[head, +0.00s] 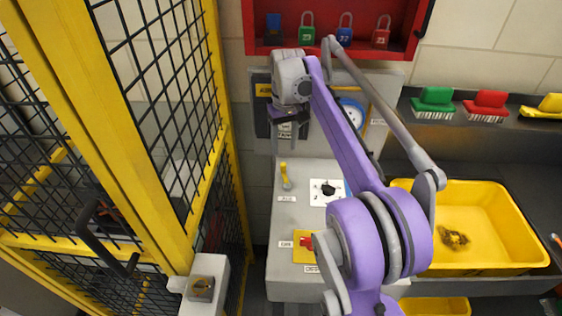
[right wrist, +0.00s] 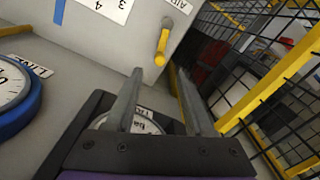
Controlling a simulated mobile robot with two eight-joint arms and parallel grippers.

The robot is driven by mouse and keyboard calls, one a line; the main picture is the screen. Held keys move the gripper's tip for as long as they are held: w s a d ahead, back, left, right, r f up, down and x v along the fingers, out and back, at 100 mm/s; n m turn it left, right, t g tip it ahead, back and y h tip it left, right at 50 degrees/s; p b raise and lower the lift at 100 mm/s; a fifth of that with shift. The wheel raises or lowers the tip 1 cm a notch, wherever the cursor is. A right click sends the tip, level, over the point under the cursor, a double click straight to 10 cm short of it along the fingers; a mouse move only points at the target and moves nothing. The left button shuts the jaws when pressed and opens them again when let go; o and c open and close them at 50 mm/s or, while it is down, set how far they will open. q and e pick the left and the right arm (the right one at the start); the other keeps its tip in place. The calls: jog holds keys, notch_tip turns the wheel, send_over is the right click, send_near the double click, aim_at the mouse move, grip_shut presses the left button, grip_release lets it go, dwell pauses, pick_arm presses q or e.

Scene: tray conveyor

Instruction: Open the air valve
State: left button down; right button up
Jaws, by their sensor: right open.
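The air valve is a small yellow lever (head: 284,174) on a grey fitting, above a label on the left part of the grey control box. In the head view the lever stands roughly upright. It also shows in the right wrist view as a yellow handle (right wrist: 161,47), just beyond the fingertips. My right gripper (head: 287,143) hangs above and behind the lever, in front of the back panel. Its two fingers (right wrist: 160,82) are apart with nothing between them, and no contact with the lever shows. My left gripper is not in view.
A yellow-framed mesh fence (head: 218,110) stands close on the left. The control box (head: 285,225) also carries a red switch on a yellow plate (head: 306,246) and a black dial (head: 327,190). A blue-rimmed gauge (head: 353,112) is behind my arm. A yellow bin (head: 480,205) sits right.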

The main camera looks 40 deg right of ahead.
aim_at(285, 176)
notch_tip(285, 176, down, 7)
jog(key=shift+w+f, duration=0.1)
jog(key=shift+w, duration=0.05)
grip_shut()
dwell(0.4)
